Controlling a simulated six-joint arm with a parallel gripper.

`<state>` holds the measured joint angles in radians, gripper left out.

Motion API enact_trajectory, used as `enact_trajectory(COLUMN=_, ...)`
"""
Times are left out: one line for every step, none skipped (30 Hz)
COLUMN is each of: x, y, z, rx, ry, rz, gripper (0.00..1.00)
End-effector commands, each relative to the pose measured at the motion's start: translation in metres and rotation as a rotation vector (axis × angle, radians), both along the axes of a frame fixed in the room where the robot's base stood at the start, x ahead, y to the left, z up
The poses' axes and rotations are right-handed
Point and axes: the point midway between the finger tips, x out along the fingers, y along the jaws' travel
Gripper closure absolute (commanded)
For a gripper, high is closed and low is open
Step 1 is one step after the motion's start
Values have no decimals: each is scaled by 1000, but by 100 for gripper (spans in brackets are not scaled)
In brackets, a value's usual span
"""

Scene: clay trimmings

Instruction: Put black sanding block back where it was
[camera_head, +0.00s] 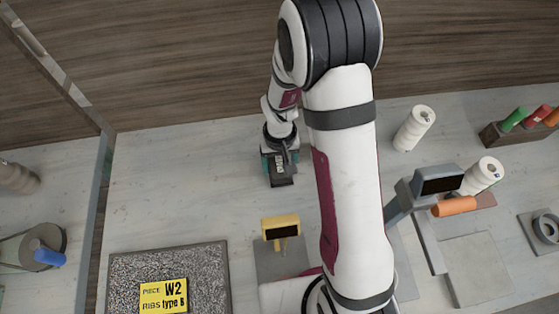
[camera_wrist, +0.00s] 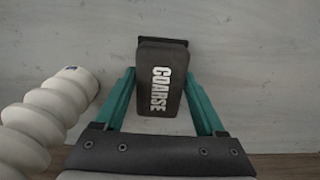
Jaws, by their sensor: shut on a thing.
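The black sanding block (camera_wrist: 160,85), marked COARSE, sits between the teal fingers of my gripper (camera_wrist: 160,95) in the wrist view. My gripper is shut on its sides. In the head view the block (camera_head: 281,178) shows below my gripper (camera_head: 279,160), over the back-middle part of the pale table. A darker strip shows at the block's far end in the wrist view. I cannot tell whether the block touches the table or hangs just above it. No marked place for the block is clear to see.
White ribbed rolls (camera_head: 414,128) stand to the right. A yellow-topped stand (camera_head: 281,226) is in front of the block. A grey device with an orange handle (camera_head: 454,207) is right. Table left of the block is clear.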

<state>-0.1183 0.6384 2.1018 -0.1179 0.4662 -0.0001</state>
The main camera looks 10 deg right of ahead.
Motion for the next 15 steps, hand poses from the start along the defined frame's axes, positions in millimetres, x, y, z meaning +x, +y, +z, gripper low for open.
enact_trajectory(x=0, y=0, z=-4, rx=0, ry=1, rz=-1, gripper=88)
enact_trajectory(x=0, y=0, z=-6, rx=0, ry=0, rz=-1, gripper=88)
enact_trajectory(x=0, y=0, z=-6, rx=0, ry=-1, rz=-1, gripper=88)
enact_trajectory(x=0, y=0, z=-6, rx=0, ry=-1, rz=-1, gripper=88)
enact_trajectory(x=0, y=0, z=-6, rx=0, ry=-1, rz=-1, gripper=88)
enact_trajectory(x=0, y=0, z=-5, rx=0, ry=-2, rz=-1, gripper=88)
enact_trajectory(x=0, y=0, z=-5, rx=0, ry=-2, rz=0, gripper=88)
enact_trajectory(x=0, y=0, z=-5, rx=0, ry=-2, rz=0, gripper=88)
enact_trajectory(x=0, y=0, z=-6, rx=0, ry=-1, rz=0, gripper=88)
enact_trajectory(x=0, y=0, z=-7, rx=0, ry=-1, rz=0, gripper=88)
enact_trajectory(x=0, y=0, z=-8, rx=0, ry=-1, rz=0, gripper=88)
enact_trajectory(x=1, y=0, z=-8, rx=0, ry=-2, rz=0, gripper=23)
enact_trajectory(x=1, y=0, z=-8, rx=0, ry=-2, rz=0, gripper=17)
enact_trajectory(x=1, y=0, z=-8, rx=0, ry=-2, rz=0, gripper=12)
enact_trajectory(x=1, y=0, z=-8, rx=0, ry=-2, rz=0, gripper=5)
